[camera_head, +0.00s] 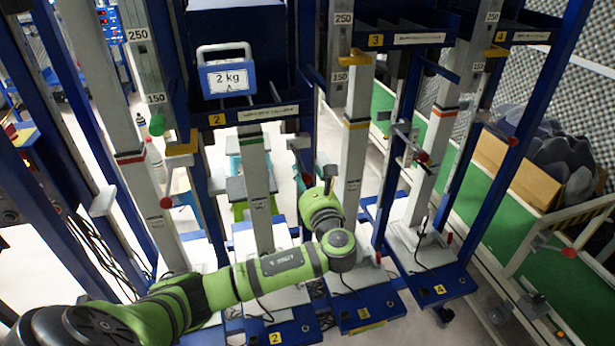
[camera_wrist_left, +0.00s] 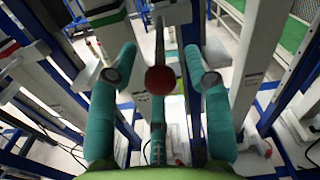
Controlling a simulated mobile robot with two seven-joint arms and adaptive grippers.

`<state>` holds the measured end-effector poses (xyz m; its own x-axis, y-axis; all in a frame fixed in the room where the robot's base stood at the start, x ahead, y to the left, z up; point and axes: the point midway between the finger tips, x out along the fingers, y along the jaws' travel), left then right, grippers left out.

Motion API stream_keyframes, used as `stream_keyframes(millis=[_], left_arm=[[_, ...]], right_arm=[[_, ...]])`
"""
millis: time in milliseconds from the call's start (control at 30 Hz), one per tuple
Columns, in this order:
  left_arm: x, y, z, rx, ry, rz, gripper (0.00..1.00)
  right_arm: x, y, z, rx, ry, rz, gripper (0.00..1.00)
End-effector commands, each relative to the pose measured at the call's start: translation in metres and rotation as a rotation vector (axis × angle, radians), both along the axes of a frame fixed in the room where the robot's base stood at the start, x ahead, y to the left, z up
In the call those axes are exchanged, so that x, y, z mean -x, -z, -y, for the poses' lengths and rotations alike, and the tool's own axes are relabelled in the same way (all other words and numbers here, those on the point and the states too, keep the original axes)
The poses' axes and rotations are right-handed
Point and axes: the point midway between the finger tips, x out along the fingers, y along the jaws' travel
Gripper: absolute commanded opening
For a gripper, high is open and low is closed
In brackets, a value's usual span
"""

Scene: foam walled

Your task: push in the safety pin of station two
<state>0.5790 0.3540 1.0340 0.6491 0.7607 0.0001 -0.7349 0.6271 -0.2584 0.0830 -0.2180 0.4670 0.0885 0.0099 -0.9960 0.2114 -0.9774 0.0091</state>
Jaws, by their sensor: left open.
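My left arm (camera_head: 260,275) comes in from the lower left and bends up between the posts of stations two and three. My left gripper (camera_head: 305,172) is small and partly hidden in the head view. In the left wrist view the two teal fingers of this gripper (camera_wrist_left: 160,78) are spread apart. A red ball knob (camera_wrist_left: 160,80) shows between them, and contact cannot be told. It also shows as a red knob (camera_head: 307,179) in the head view. Its rod and seat are mostly hidden. Station two carries a yellow 2 label (camera_head: 217,120) on its blue shelf. My right gripper is not in view.
A 2 kg weight (camera_head: 227,78) stands on station two's shelf. Grey-white posts (camera_head: 350,165) and blue frames (camera_head: 530,120) crowd the space around the arm. Other red knobs stand at the left (camera_head: 166,202) and right (camera_head: 422,156). A cardboard box (camera_head: 520,175) lies far right.

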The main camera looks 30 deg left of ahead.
Motion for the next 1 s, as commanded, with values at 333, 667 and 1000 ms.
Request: stream_keyframes(millis=[333, 667, 1000], left_arm=[[0.0, 0.0, -0.001, 0.0, 0.0, 0.0, 0.02], [-0.011, 0.001, -0.014, -0.004, -0.004, 0.0, 0.0], [-0.055, 0.001, -0.065, -0.002, -0.003, 0.002, 0.0]], right_arm=[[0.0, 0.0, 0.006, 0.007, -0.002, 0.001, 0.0], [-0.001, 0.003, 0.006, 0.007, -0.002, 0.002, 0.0], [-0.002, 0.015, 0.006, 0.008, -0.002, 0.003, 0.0]])
